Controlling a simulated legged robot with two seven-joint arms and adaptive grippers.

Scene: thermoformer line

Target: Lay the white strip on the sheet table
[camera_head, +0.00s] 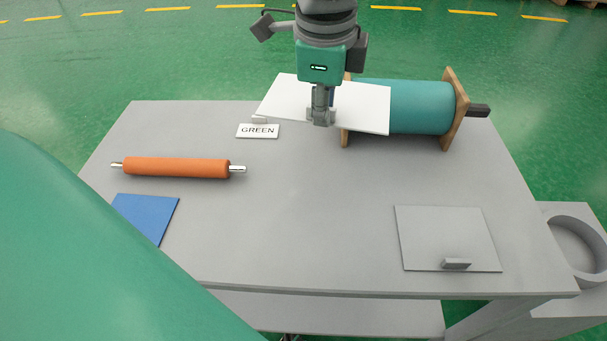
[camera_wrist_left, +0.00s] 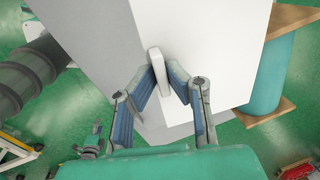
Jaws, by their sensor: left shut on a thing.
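The white strip (camera_head: 363,104) is a flat sheet at the far side of the grey sheet table (camera_head: 300,220). It overlaps the teal roll in the head view. My left gripper (camera_head: 321,117) comes down from the top and is shut on the strip's small upright tab. In the left wrist view, the gripper (camera_wrist_left: 170,82) pinches that pale tab (camera_wrist_left: 158,66), with the white strip (camera_wrist_left: 215,50) spreading beyond it. The strip looks held above the table, but the gap is hard to judge. My right gripper is out of view.
A teal roll (camera_head: 410,106) with wooden ends stands at the back right. A "GREEN" card (camera_head: 258,131) is left of the strip. An orange roller (camera_head: 175,167), a blue sheet (camera_head: 147,214) and a grey sheet with a tab (camera_head: 445,236) lie on the table. The middle is clear.

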